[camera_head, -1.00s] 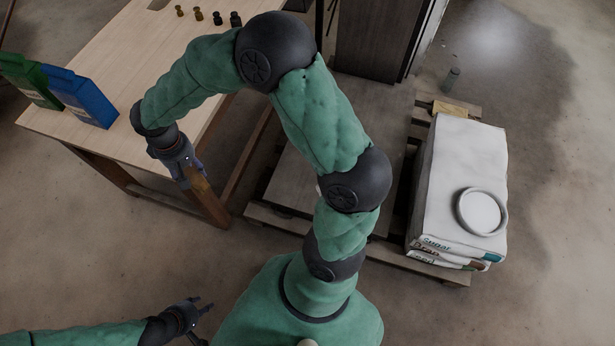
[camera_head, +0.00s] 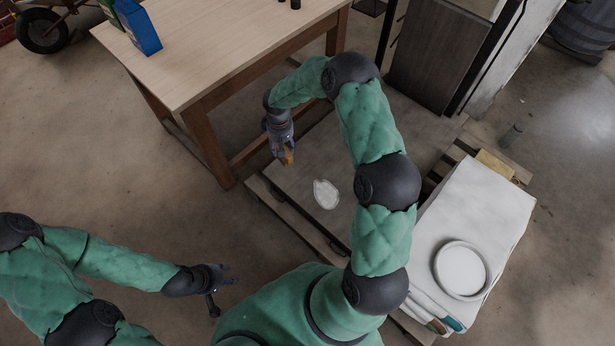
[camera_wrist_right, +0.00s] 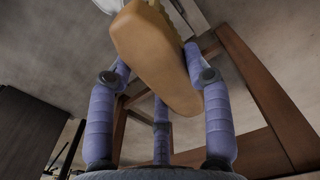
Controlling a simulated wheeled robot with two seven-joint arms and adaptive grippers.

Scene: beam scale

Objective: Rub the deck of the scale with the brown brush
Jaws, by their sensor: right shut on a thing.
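The brown brush (camera_head: 288,157) is in my right gripper (camera_head: 284,146), whose fingers are shut on it. In the right wrist view the brush (camera_wrist_right: 152,58) sits as an orange-brown block between the blue-grey fingers (camera_wrist_right: 160,95). The deck (camera_head: 318,150) of the scale is a low grey platform, partly hidden by my right arm. A white patch (camera_head: 326,194) lies on the deck. The brush is above the deck's left part, left of and beyond the patch; contact cannot be seen. My left gripper (camera_head: 222,287) is open and empty, over the floor at lower left.
A wooden table (camera_head: 215,50) with a blue box (camera_head: 140,30) stands at the upper left, close to my right gripper. White sacks (camera_head: 485,210) with a round dish (camera_head: 461,270) on top are at the right. A dark upright panel (camera_head: 430,65) stands behind the deck.

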